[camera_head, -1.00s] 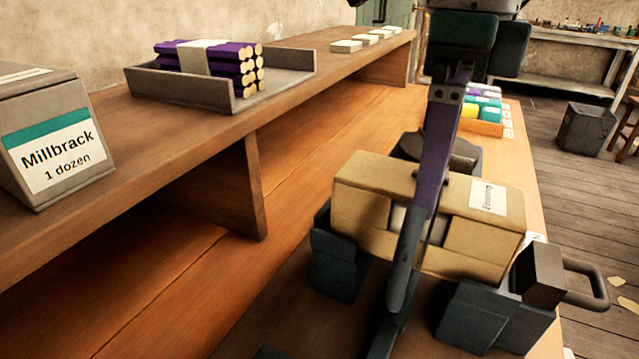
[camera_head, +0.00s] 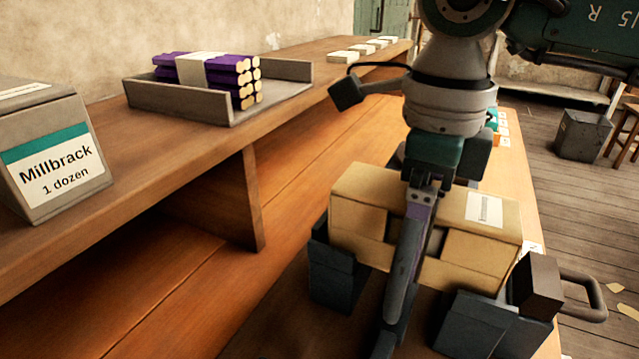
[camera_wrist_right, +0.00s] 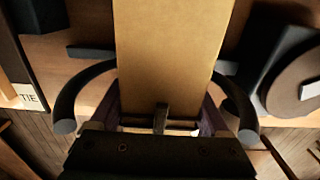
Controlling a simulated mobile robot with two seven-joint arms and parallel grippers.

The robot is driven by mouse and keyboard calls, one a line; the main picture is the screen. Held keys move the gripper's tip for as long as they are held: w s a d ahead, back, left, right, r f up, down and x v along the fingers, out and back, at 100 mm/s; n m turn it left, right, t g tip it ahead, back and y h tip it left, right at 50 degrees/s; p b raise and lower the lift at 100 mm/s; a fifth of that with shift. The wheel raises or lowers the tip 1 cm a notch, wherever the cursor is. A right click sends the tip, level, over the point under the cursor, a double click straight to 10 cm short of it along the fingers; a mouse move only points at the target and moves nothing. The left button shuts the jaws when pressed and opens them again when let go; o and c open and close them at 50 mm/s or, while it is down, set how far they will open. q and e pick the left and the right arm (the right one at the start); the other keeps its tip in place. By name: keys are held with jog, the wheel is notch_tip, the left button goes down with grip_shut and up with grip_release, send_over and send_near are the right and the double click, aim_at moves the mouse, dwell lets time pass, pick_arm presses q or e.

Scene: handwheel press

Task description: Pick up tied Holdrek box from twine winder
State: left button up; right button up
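The tan Holdrek box (camera_head: 368,190) sits in the twine winder, between its dark upright blocks (camera_head: 333,275). A white label is on its right end; its print is too small to read. Twine cannot be made out. A dark bar (camera_head: 405,275) slants in front of the box. My right gripper (camera_head: 424,222) points down over the middle of the box, its purple fingers low beside it. In the right wrist view, the box (camera_wrist_right: 172,50) lies between the open fingers (camera_wrist_right: 160,118). Finger contact cannot be told. My left gripper is out of view.
A dark crank handle (camera_head: 585,300) stands at the winder's right. A raised wooden shelf (camera_head: 300,85) runs along the left, with a grey tray (camera_head: 180,100) of purple bundled sticks and a Millbrack box (camera_head: 50,150). The bench between shelf and winder is clear.

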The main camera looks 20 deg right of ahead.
jog(key=c, duration=0.9)
jog(key=shift+r, duration=0.1)
